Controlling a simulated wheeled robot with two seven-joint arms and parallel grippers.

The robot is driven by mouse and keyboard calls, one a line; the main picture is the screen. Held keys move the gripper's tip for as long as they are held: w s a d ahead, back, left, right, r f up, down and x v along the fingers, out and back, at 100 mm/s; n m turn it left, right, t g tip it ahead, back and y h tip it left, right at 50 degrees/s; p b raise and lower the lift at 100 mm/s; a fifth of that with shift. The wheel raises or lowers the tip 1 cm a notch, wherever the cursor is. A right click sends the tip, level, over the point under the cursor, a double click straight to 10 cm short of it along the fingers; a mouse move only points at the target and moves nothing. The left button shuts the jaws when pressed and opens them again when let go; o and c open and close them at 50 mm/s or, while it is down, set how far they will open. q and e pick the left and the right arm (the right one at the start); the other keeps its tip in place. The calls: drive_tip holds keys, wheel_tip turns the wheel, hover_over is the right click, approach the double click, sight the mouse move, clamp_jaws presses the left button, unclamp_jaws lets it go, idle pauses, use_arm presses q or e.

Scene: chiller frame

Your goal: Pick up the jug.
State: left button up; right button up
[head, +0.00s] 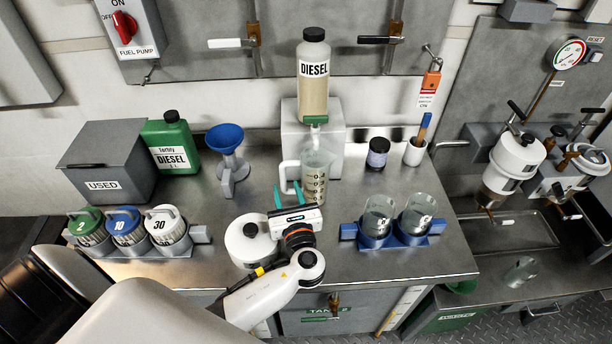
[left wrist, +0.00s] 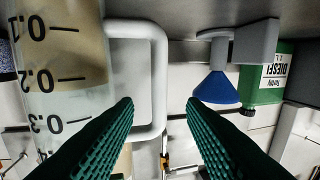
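The jug (head: 318,177) is a clear measuring jug with dark markings and a white handle. It stands upright on the steel bench, in front of a grey block. In the left wrist view the jug (left wrist: 62,85) fills the left side, with tan liquid in it, and the picture is upside down. Its white handle (left wrist: 160,80) shows between the two finger lines. My left gripper (head: 289,194) has green fingers, is open and empty, and points at the handle side from the front. Whether the fingers reach around the handle is unclear. My right gripper is not in view.
A diesel bottle (head: 313,80) stands above the jug. A white round container (head: 250,240) is close beside my left wrist. A blue funnel (head: 226,140) stands left, a dark-lidded jar (head: 377,153) right. A blue rack (head: 393,235) holds two glass beakers front right.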

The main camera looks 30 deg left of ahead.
sight(284, 179)
use_arm(q)
drive_tip(key=p+x, duration=0.1)
drive_tip(key=x, duration=0.4)
drive_tip(key=shift+w+a+f, duration=0.2)
drive_tip(key=shift+w+a, duration=0.05)
drive_tip(key=shift+w, duration=0.05)
clamp_jaws()
